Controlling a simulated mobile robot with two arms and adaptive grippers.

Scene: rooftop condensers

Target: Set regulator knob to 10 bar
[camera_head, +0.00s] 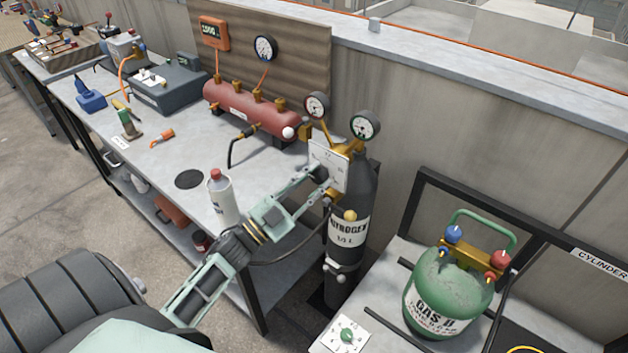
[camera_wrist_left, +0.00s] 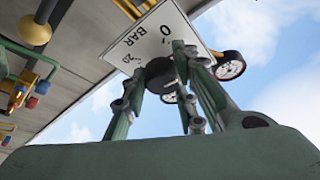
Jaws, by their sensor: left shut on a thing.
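The regulator knob (camera_head: 320,172) is dark and round, in front of a white scale plate (camera_head: 341,173) on the nitrogen cylinder (camera_head: 349,240). My left gripper (camera_head: 314,178) reaches it from the lower left and is shut on the knob. In the left wrist view the dark knob (camera_wrist_left: 160,72) sits between the fingers (camera_wrist_left: 163,80), and the white plate (camera_wrist_left: 150,38) behind it shows "0", "BAR" and what looks like "20". The knob's pointer setting cannot be read. Two gauges, left (camera_head: 316,105) and right (camera_head: 364,125), stand above the plate; their readings are too small to read. My right gripper is not in view.
A white bottle (camera_head: 222,200) stands on the bench close to my left arm. A red manifold (camera_head: 250,110) is behind it. A green gas cylinder (camera_head: 445,295) stands on a lower table at the right. A dark hose hangs beneath my left gripper.

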